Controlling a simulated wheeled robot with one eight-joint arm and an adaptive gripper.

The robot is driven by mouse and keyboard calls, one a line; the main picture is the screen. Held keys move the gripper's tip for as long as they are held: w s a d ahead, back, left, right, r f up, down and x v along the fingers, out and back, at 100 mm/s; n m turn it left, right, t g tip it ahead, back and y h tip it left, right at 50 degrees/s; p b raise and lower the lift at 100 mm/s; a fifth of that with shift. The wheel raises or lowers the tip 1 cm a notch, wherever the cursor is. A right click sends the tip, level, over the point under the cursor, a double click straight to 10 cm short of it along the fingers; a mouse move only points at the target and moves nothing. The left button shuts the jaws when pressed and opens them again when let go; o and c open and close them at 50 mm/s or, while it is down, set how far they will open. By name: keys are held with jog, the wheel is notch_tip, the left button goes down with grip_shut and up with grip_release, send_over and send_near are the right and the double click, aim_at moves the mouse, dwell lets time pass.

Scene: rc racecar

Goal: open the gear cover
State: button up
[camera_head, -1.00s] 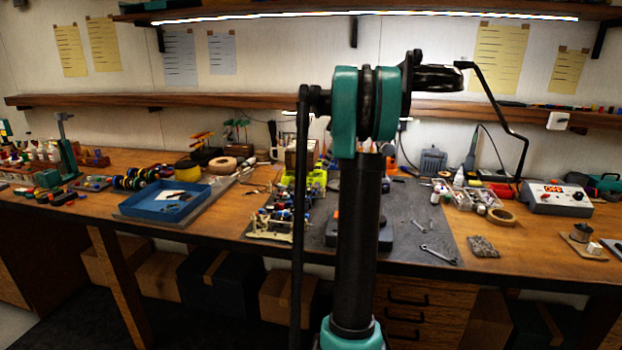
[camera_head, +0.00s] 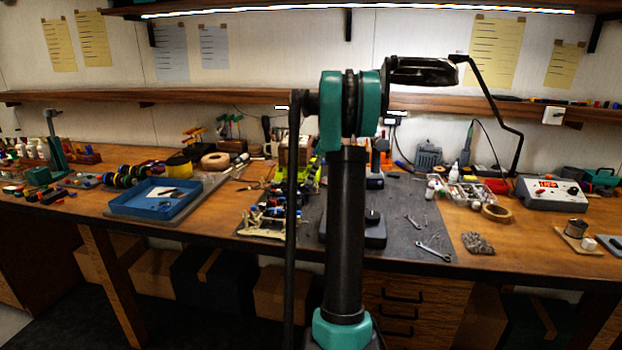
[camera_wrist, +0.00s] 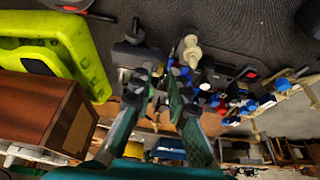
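The partly built racecar (camera_head: 265,215) stands on the dark mat, left of my arm in the head view. In the wrist view it appears as a cluster of blue, red, black and cream parts (camera_wrist: 225,100). My gripper (camera_wrist: 160,82) is open, its two green-and-black fingers apart with nothing clearly held between them. The fingertips are close to a dark block with a knob (camera_wrist: 135,55) and a cream post (camera_wrist: 191,52); contact cannot be told. I cannot single out the gear cover. In the head view my arm hides part of the mat, and the gripper is not visible.
A yellow-green piece (camera_wrist: 70,50) and a brown wooden block (camera_wrist: 45,110) stand close on the left of the wrist view. The mat (camera_head: 410,215) holds a wrench (camera_head: 433,252). A blue tray (camera_head: 155,200) lies farther left. Bare bench shows at the front right.

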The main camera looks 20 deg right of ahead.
jog(key=shift+w+a+f, duration=0.1)
jog(key=shift+f, duration=0.25)
jog(key=shift+c, duration=0.4)
grip_shut()
jog(key=shift+r, duration=0.1)
jog(key=shift+w+d+r+m+g+y, duration=0.35)
jog(key=shift+w+r+g+y, duration=0.25)
jog(key=shift+g+y, duration=0.4)
jog(key=shift+w+d+r+m+g+y, duration=0.25)
jog(key=shift+w+d+r+g+y, duration=0.2)
jog(key=shift+r+g+y, duration=0.55)
jog(key=shift+f+g+h, duration=0.3)
